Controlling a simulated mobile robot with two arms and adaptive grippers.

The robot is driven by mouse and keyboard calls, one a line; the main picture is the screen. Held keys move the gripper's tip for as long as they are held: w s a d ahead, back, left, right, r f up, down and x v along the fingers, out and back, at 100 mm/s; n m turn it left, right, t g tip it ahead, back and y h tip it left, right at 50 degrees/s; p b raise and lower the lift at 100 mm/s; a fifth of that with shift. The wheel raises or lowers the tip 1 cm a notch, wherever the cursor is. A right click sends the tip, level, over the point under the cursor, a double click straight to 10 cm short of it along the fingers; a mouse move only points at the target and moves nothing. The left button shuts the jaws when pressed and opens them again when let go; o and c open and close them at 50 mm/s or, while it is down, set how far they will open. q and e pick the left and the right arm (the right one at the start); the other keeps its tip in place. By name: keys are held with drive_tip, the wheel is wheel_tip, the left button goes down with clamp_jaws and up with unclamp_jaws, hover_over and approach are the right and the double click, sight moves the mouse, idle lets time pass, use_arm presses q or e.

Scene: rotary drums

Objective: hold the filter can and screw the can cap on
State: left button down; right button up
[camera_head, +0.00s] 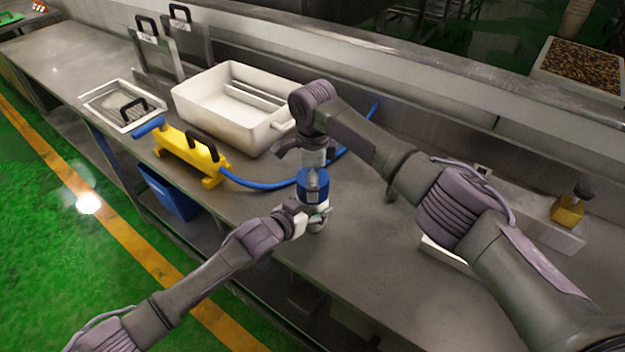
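The filter can (316,224) stands upright near the front edge of the steel counter, white at its lower part and mostly hidden. My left gripper (312,213) comes in from the left and is closed around it at its side. The blue can cap (302,186) sits directly above, in line with the can. My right gripper (314,179) points straight down from above, with a grey finger against the front of the cap; it appears closed on it. Whether cap and can touch is hidden by the fingers.
A white tub (222,122), a yellow device (186,151) with a blue hose (262,185), and a framed mesh screen (113,104) stand to the left. The counter (345,275) in front is clear.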

drive_tip(key=m, duration=0.4)
drive_tip(key=shift+a+m, duration=0.1)
drive_tip(key=shift+m, duration=0.3)
drive_tip(key=m, duration=0.3)
drive_tip(key=shift+m, duration=0.4)
drive_tip(key=o, duration=0.9)
drive_tip(key=shift+c, duration=0.2)
drive_tip(key=shift+r, duration=2.25)
